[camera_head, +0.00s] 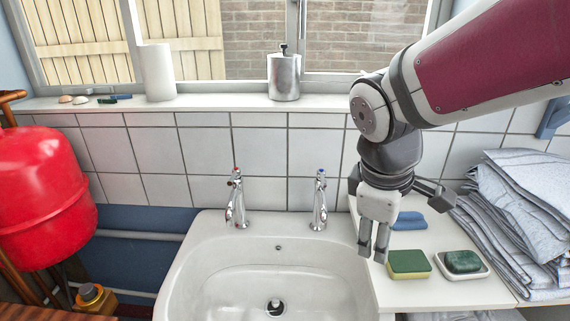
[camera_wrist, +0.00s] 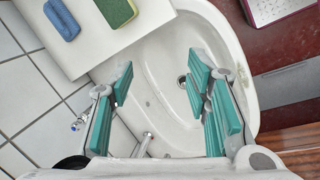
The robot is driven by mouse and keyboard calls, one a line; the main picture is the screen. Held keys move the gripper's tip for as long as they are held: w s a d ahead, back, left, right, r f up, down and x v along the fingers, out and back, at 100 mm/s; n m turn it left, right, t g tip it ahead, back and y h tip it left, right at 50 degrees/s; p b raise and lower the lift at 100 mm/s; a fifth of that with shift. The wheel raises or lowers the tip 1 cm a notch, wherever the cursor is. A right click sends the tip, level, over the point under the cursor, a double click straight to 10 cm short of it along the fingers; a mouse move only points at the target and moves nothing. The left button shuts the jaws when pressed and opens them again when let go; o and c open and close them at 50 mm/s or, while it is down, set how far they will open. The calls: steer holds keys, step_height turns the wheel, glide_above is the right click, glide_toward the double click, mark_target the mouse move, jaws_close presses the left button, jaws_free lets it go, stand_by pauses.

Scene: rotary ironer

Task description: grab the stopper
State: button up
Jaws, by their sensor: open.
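The white sink basin (camera_head: 184,285) is at the bottom middle of the head view. In its floor is a round chrome drain (camera_head: 275,307) with a dark piece in it, which may be the stopper. The drain also shows in the wrist view (camera_wrist: 182,81), beside the right finger, too small to tell whether a stopper sits in it. My gripper (camera_head: 374,254) points down by the basin's right edge, above the white counter. In the wrist view my gripper (camera_wrist: 160,88) has its teal finger pads wide apart, with nothing between them but basin behind.
Two chrome taps (camera_head: 237,200) (camera_head: 319,200) stand at the basin's back. On the right counter are a blue cloth or sponge (camera_head: 409,221), a yellow-green sponge (camera_head: 409,264), a soap dish with green soap (camera_head: 463,262) and folded cloths (camera_head: 520,220). A red tank (camera_head: 45,195) stands left.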

steer(key=w+a+f+n+g+b, duration=0.1)
steer(key=w+a+f+n, duration=0.3)
steer(key=w+f, duration=0.15)
steer(key=w+a+f+n+b, duration=0.2)
steer(key=w+a+f+n, duration=0.25)
steer(key=f, duration=0.25)
steer(key=n+g+y+b, duration=0.2)
steer(key=n, duration=0.7)
glide_above(276, 301)
step_height(276, 301, down, 14)
steer(key=r, duration=0.1)
steer(key=shift+m, duration=0.25)
step_height(276, 301, down, 14)
steer(key=shift+r+b, duration=0.1)
steer(key=shift+b, duration=0.8)
steer(key=shift+c, duration=0.6)
jaws_close()
